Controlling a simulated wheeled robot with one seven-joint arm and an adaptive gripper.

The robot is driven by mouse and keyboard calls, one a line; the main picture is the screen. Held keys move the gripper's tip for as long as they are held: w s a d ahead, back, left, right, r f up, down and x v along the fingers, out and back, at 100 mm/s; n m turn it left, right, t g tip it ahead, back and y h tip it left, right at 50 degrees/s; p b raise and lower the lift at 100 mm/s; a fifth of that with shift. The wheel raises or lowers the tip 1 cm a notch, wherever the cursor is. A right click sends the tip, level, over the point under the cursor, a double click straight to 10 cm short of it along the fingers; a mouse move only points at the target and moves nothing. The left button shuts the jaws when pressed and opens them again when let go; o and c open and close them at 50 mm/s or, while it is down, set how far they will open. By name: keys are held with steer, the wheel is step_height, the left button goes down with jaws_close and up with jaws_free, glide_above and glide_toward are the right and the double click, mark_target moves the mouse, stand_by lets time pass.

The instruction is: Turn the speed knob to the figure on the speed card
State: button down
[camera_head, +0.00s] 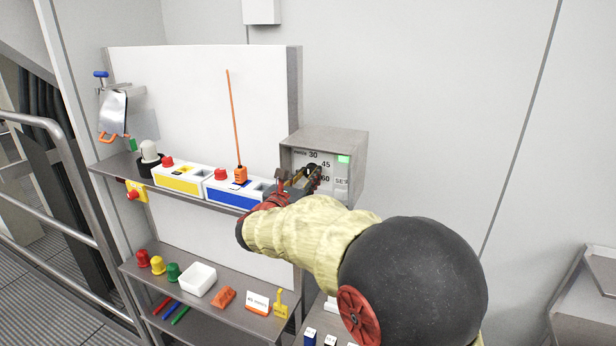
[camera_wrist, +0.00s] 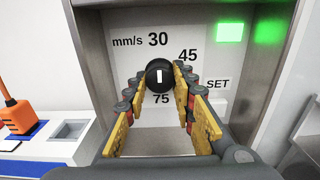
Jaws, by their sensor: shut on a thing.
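The black speed knob (camera_wrist: 160,72) sits on the grey control box (camera_head: 357,145), with a short white mark near upright on its face. In the wrist view, 30 is printed above the knob, 45 at upper right and 75 below; the head view shows 60 at lower right. My gripper (camera_wrist: 158,88) is shut on the knob, one yellow-padded finger at each side. In the head view my gripper (camera_head: 308,178) partly hides the knob. The speed card (camera_head: 257,302) stands on the lower shelf; its small orange print seems to read 45 mm/s.
A green lamp (camera_wrist: 230,32) is lit at the panel's upper right, above the SET label (camera_wrist: 217,83). Left of the box, the shelf holds a blue-fronted unit (camera_head: 229,194) with an orange-tagged rod (camera_head: 239,175). A yellow stand (camera_head: 281,304) is beside the card.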

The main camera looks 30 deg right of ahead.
steer(key=shift+f+b, duration=0.1)
steer(key=shift+b, duration=0.4)
steer(key=m+b, duration=0.1)
steer(key=b, duration=0.2)
steer(key=m+b, duration=0.2)
steer(key=b, duration=0.2)
steer(key=shift+f+m, duration=0.25)
steer(key=shift+m, duration=0.05)
steer(key=m+b, duration=0.3)
steer(key=b, duration=0.3)
steer(key=m+b, duration=0.2)
steer(key=b, duration=0.1)
steer(key=m+b, duration=0.1)
steer(key=b, duration=0.2)
steer(key=shift+w+a+r+m+b, duration=0.1)
steer(key=shift+r+m+b, duration=0.05)
steer(key=shift+m+b, duration=0.2)
steer(key=shift+r+m+b, duration=0.2)
steer(key=shift+m+b, duration=0.55)
steer(key=shift+b, duration=0.1)
steer(key=c, duration=1.5)
jaws_free()
